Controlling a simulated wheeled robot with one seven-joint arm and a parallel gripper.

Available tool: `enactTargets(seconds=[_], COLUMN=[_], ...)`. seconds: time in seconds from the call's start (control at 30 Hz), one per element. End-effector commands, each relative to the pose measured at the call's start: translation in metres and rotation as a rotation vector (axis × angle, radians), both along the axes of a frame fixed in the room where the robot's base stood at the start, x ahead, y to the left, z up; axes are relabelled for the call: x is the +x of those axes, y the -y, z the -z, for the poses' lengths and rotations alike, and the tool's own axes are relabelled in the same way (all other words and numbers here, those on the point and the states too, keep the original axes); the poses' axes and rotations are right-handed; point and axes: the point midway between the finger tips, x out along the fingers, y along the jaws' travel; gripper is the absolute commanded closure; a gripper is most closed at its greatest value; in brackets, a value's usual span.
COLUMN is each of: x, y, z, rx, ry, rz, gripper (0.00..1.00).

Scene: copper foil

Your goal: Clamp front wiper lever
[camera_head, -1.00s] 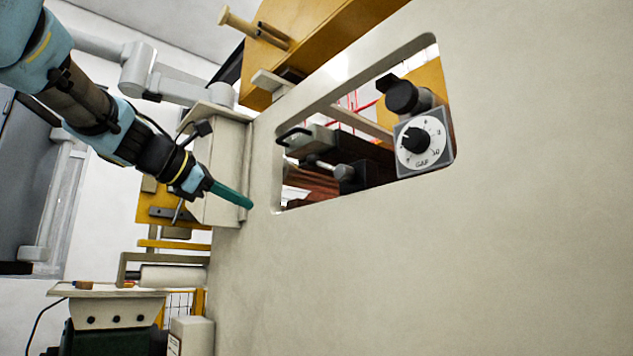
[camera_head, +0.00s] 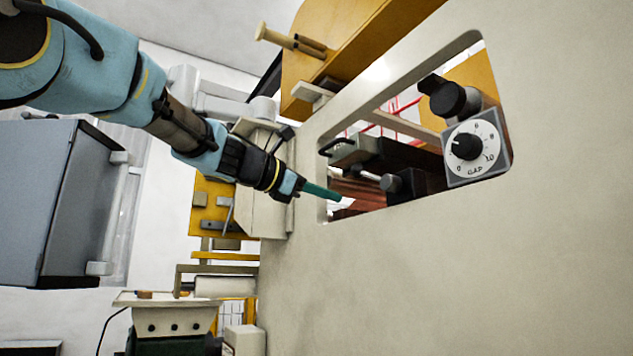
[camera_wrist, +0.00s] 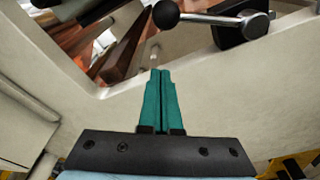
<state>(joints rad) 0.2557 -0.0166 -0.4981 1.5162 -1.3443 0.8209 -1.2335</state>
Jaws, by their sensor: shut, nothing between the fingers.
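My gripper (camera_head: 322,192) has teal fingers, shut and empty, at the lower left corner of the window opening in the cream panel. It also shows in the wrist view (camera_wrist: 160,75), fingers together, pointing at the opening's lower edge. A lever with a dark ball knob (camera_head: 388,182) and a metal rod sits on a black block inside the opening, right of my fingertips. In the wrist view the ball knob (camera_wrist: 166,14) is just beyond and above the fingertips, apart from them. I cannot tell whether this lever is the front wiper lever. A black looped handle (camera_head: 337,146) is above it.
The cream panel (camera_head: 420,280) fills the right side; its window rim surrounds the levers. A dial box marked GAP (camera_head: 476,148) with a black knob stands at the opening's right. Reddish-brown bars lie inside. A yellow-brown board (camera_head: 350,40) hangs above.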

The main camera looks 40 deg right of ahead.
Motion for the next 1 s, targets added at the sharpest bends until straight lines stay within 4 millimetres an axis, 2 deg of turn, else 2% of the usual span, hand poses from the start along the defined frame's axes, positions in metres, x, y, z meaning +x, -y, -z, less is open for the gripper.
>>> enactTargets(seconds=[0.1, 0.23, 0.3, 0.5, 1.0], x=[0.000, 0.000, -0.007, -0.016, -0.019], y=[0.026, 0.049, 0.042, 0.037, 0.037], z=[-0.001, 0.000, -0.013, -0.026, -0.029], rx=[0.001, 0.000, -0.002, 0.000, 0.000], ry=[-0.002, -0.001, 0.003, 0.002, 0.005], rz=[0.004, 0.002, -0.002, -0.002, 0.000], gripper=[1.00, 1.00, 1.00, 1.00, 1.00])
